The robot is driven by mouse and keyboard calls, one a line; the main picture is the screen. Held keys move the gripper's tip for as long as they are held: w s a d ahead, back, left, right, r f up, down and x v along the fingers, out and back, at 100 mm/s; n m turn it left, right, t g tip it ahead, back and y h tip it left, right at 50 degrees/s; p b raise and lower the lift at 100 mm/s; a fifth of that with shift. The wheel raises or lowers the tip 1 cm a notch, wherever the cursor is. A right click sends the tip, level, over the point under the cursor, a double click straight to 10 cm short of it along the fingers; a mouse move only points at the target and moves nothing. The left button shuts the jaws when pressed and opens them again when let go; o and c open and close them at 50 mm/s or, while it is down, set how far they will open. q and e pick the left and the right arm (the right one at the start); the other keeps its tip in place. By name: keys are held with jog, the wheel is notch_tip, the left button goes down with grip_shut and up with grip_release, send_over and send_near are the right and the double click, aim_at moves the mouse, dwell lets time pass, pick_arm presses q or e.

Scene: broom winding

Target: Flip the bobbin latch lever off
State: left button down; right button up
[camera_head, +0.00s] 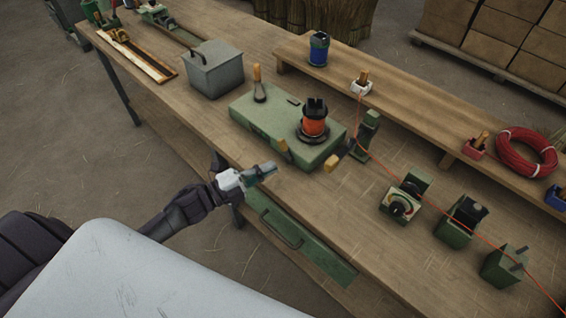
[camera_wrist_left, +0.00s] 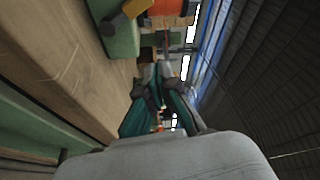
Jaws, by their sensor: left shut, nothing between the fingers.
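The orange bobbin (camera_head: 314,126) sits upright on a dark spindle on the green machine base (camera_head: 262,122). A short yellow-handled lever (camera_head: 284,150) stands at the base's front edge near the bobbin. A yellow handle (camera_head: 332,162) sticks out at the right end, and an upright orange-handled lever (camera_head: 258,80) stands at the back left. I cannot tell which is the latch lever. My left gripper (camera_head: 270,169) is shut and empty, in front of the base, apart from the levers. The left wrist view shows its closed fingers (camera_wrist_left: 165,78), with a yellow handle (camera_wrist_left: 128,16) beyond.
The workbench (camera_head: 200,110) holds a grey lidded box (camera_head: 212,70) on the left. Green fixtures (camera_head: 404,198) and a taut orange line lie to the right. A raised shelf (camera_head: 400,100) behind carries a blue spool (camera_head: 318,50) and red coil (camera_head: 526,153).

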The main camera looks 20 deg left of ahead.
pick_arm(q)
jog(key=shift+d+v, duration=0.2)
jog(key=shift+v, duration=1)
jog(key=shift+s, duration=0.1)
